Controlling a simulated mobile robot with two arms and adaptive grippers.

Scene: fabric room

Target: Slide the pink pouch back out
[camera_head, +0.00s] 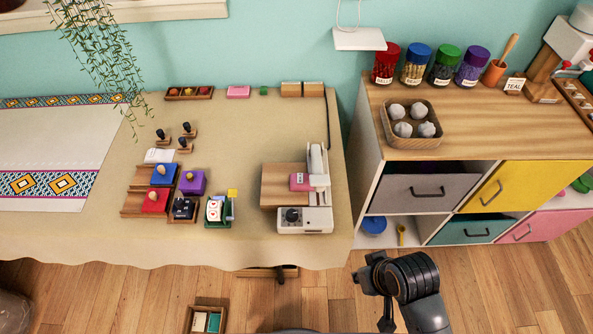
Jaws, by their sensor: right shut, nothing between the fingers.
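A small pink pouch (299,182) lies flat on the wooden board (282,196) of a white press-like machine (305,221) on the cloth-covered table. Its right end is under the machine's upright arm (317,168), so that part is hidden. My right gripper (362,274) is shut and empty, over the floor in front of the table's right end, well apart from the pouch. My left gripper is not in view.
Stamps, ink pads and trays (163,192) stand left of the machine. A pink block (238,92) lies at the table's back. A cabinet (470,120) with jars and a bowl stands right. The table's front middle is clear.

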